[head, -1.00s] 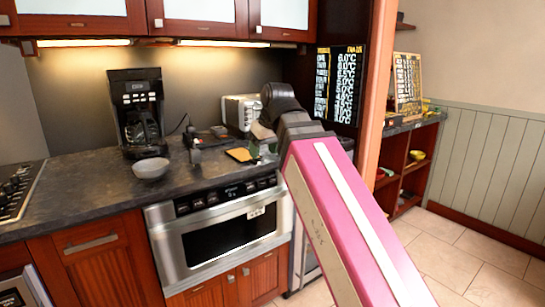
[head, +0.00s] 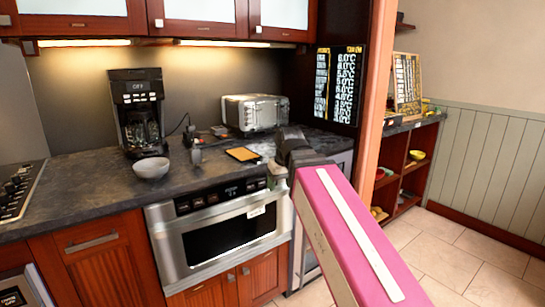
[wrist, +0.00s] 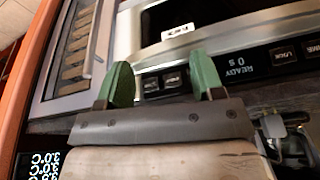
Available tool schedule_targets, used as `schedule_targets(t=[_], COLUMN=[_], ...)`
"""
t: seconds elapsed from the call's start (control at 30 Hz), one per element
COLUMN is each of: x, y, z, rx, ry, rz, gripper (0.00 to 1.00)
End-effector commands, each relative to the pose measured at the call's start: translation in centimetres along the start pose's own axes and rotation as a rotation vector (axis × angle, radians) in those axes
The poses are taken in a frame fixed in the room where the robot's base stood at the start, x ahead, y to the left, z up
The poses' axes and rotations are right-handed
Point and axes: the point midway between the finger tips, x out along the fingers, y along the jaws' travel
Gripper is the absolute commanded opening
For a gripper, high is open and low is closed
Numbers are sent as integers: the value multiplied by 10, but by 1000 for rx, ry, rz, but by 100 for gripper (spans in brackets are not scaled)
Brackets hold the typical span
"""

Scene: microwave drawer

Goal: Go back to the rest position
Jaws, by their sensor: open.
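My gripper shows in the wrist view (wrist: 164,84) with its two green fingers apart and nothing between them. In the head view my gripper (head: 277,176) is partly hidden by my pink arm link and sits by the right end of the microwave drawer (head: 222,240). The steel microwave drawer is set under the counter and looks shut. Its front and control strip (wrist: 240,64) also show in the wrist view, beyond the fingers. I cannot tell whether a finger touches it.
On the dark counter (head: 85,185) stand a coffee maker (head: 137,110), a grey bowl (head: 151,167), a toaster (head: 255,112) and an orange-topped flat item (head: 242,154). An orange post (head: 379,80) rises right of my arm. Tiled floor (head: 465,250) is open at the right.

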Motion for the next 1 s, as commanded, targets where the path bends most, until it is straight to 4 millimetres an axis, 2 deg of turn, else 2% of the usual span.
schedule_targets(t=[0.03,0.1,0.47,0.7,1.0], x=[16,35,132,192,259], y=[9,19,70,98,126], z=[5,12,58,99,160], rx=[21,48,182,268,370], ry=[-15,-31,-113,-167,-231], rz=[4,10,38,56,75], gripper=[61,61,61,61,61])
